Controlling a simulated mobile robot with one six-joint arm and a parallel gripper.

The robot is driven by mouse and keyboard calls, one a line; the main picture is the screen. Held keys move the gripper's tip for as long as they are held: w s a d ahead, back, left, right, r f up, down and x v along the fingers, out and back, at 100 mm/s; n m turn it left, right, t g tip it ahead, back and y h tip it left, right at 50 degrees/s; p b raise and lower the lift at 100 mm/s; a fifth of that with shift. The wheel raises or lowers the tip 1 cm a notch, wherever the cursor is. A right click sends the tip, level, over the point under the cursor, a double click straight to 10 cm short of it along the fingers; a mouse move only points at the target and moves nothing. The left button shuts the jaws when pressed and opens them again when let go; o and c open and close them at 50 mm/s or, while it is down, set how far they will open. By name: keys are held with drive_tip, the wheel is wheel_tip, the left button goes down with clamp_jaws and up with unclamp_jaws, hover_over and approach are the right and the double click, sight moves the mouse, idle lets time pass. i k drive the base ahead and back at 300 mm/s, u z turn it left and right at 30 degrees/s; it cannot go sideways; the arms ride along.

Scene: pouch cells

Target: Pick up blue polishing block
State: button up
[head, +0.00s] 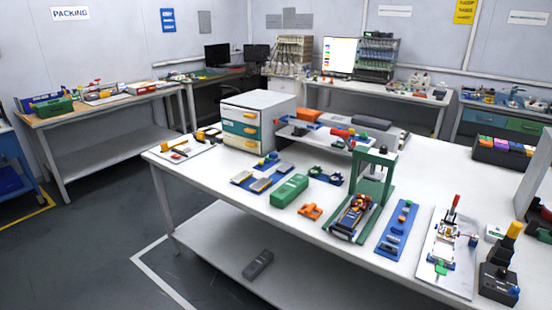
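My gripper is not in view. No single thing in the head view is clearly the blue polishing block; several blue items are small at this distance. On the long white table (215,167), a blue mat (262,178) carries flat grey pieces, with small coloured items by its back edge. A second blue mat (325,176) holds small dark and green parts. A long blue board (391,246) with small parts lies further right.
A green box (289,191) and an orange part (310,211) lie mid-table. A green press frame (374,180) stands upright there. A drawer cabinet (258,119) stands at the back left. A white fixture plate (447,262) is at right. Grey floor (110,205) is clear on the left.

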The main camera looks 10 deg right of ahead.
sight(273, 156)
drive_tip(key=u, duration=0.55)
drive_tip(key=i, duration=0.7)
drive_tip(key=u, duration=0.95)
drive_tip(key=i, duration=1.45)
drive_tip(key=z, duration=0.55)
drive_tip(key=i, duration=0.95)
drive_tip(key=z, duration=0.55)
